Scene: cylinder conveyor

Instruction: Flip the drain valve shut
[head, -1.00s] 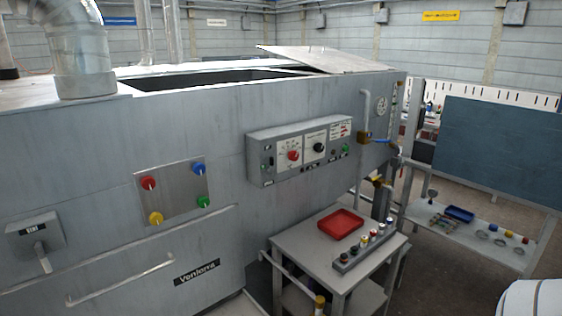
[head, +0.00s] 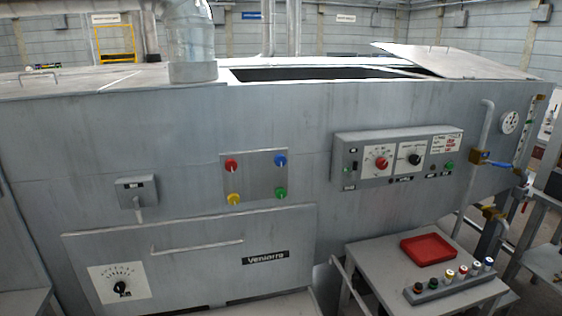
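Two brass valves show at the right end of the grey machine in the head view; I cannot tell from labels which one is the drain valve. The upper valve (head: 479,157) sits at the foot of a vertical grey pipe (head: 486,125). Its blue lever (head: 499,164) points right, roughly level. The lower valve (head: 493,213) is brass-yellow and sits above the small table's back right corner; its handle position is too small to tell. Neither of my grippers is in view.
A control box (head: 396,157) and a panel of four colored knobs (head: 256,177) are on the machine's front. A gauge (head: 509,122) is above the valves.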

